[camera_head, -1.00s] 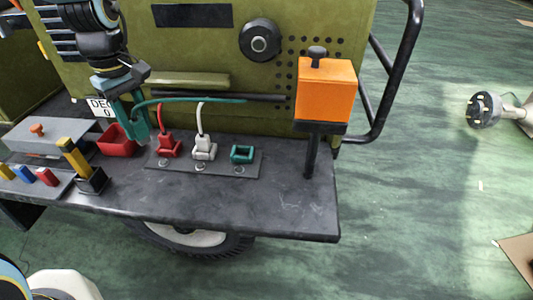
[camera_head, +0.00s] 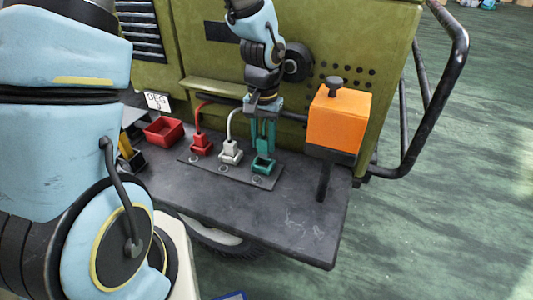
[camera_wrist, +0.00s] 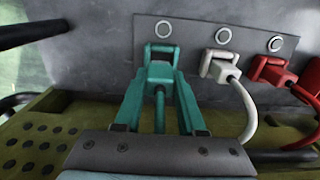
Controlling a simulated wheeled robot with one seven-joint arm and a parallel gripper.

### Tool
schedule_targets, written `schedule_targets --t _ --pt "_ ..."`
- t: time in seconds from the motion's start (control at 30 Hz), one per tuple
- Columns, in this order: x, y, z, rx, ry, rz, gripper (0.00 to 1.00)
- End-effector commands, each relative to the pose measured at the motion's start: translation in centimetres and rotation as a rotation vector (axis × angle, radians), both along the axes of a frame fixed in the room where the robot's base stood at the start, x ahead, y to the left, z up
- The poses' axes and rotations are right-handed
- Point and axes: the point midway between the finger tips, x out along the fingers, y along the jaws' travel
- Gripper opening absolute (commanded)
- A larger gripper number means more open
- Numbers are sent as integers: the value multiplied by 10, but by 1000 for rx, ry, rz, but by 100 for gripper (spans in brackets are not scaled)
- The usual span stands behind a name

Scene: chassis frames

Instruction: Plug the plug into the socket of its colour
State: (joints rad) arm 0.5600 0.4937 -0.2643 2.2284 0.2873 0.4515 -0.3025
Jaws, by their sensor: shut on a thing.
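My gripper (camera_head: 264,135) points down over the panel, its teal fingers shut on the green plug (camera_head: 262,146). In the wrist view the plug (camera_wrist: 159,74) sits between the two fingertips, with its green cable running back between the fingers. The green socket (camera_head: 264,167) is directly under the plug; it also shows in the wrist view (camera_wrist: 161,53), just beyond the fingertips. Plug and socket are lined up and look to be touching, but I cannot tell how deep the plug sits. The fingers hide part of both.
A white plug (camera_head: 231,150) and a red plug (camera_head: 201,143) with cables stand in sockets left of the green one. An orange box (camera_head: 338,118) on a post stands to the right. A red tray (camera_head: 164,131) lies further left. The shelf's front (camera_head: 270,215) is clear.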

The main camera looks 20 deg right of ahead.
Motion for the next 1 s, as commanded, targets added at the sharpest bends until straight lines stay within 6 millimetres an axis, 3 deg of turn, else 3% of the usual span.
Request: schedule_targets --t 0.3,0.73,0.77,1.0 --pt "-1 0 -40 2 2 -1 0" --pt "0 0 -48 0 0 1 0" --pt "0 0 -47 -1 -1 1 41" --pt "0 0 -46 0 0 1 68"
